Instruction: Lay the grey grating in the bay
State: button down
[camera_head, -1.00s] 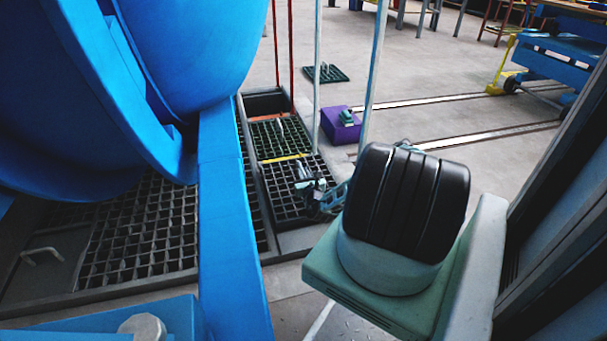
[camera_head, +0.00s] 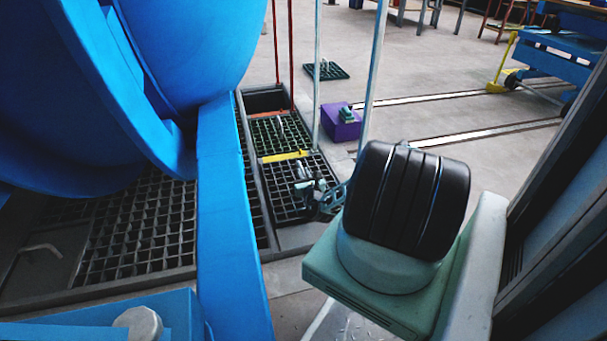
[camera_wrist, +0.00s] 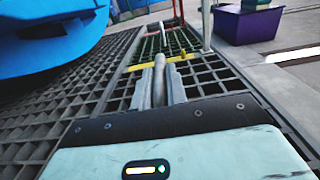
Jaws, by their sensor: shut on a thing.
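The grey grating (camera_head: 280,178) is at the near end of the long floor pit, within the rim of its bay (camera_head: 262,212). It looks about level with the rim; I cannot tell whether it rests fully on its seat. In the wrist view the grating (camera_wrist: 208,77) spreads out under my gripper. My gripper (camera_head: 304,184) is shut on the grating's upright handle. In the wrist view the handle (camera_wrist: 160,66) stands between the fingers, which hide its lower part. A yellow bar (camera_head: 287,156) crosses the pit just beyond the grey grating.
A green grating (camera_head: 266,135) lies beyond the yellow bar, and an open dark bay (camera_head: 262,102) beyond that. Thin posts rise beside the pit. A purple box (camera_head: 341,124) and another green grating (camera_head: 326,71) are on the floor. A blue beam (camera_head: 222,190) runs along the left.

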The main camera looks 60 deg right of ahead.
jog(key=shift+d+f+b, duration=0.1)
jog(key=shift+f+b, duration=0.4)
jog(key=shift+f, duration=0.2)
jog(key=c, duration=1.3)
grip_release()
jog(key=shift+f, duration=0.2)
notch_tip(320, 180, up, 10)
jog(key=p, duration=0.7)
jog(key=shift+r, duration=0.2)
